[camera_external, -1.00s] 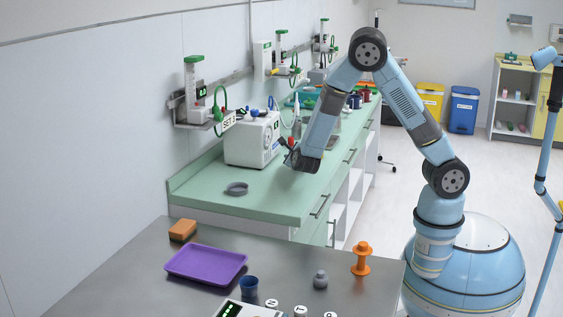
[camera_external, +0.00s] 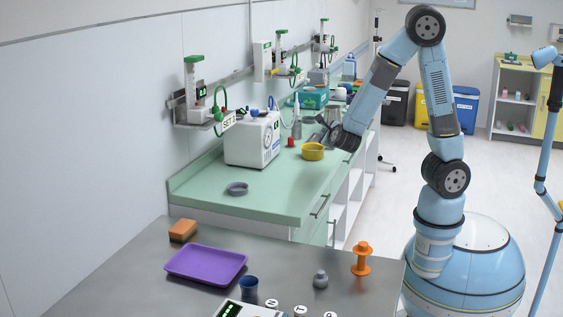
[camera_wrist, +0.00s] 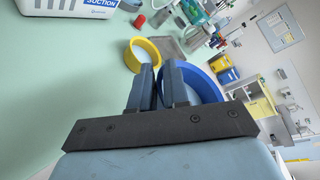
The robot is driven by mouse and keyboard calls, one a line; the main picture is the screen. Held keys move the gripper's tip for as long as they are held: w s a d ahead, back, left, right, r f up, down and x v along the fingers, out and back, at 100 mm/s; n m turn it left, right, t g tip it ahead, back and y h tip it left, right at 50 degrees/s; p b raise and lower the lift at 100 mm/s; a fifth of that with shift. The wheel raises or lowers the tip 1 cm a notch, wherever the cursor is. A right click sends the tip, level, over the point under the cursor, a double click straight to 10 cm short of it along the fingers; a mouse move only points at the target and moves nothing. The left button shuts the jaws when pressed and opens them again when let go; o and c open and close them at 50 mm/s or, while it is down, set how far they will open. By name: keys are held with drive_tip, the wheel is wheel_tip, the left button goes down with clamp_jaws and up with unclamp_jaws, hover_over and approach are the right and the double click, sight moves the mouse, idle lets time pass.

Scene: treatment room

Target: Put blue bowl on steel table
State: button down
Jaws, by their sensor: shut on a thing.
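The blue bowl (camera_wrist: 206,78) shows in the wrist view at my gripper's fingers, its wall gripped between them and its body to the right. My gripper (camera_wrist: 159,72) is shut on it. In the external view my gripper (camera_external: 326,130) is over the far part of the green counter, beyond the yellow bowl; I cannot make out the blue bowl there. The steel table (camera_external: 112,277) is in the foreground of the external view, well away from my gripper.
The yellow bowl (camera_external: 313,152), a red cap (camera_external: 291,142), a grey ring (camera_external: 237,189) and the suction unit (camera_external: 252,140) stand on the green counter (camera_external: 275,195). The steel table holds a purple tray (camera_external: 206,264), orange sponge (camera_external: 183,231), blue cup (camera_external: 249,286) and orange spool (camera_external: 362,258). Its left front is clear.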

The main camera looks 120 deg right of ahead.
drive_tip(key=shift+s+a+r, duration=0.15)
drive_tip(key=shift+s+a, duration=0.05)
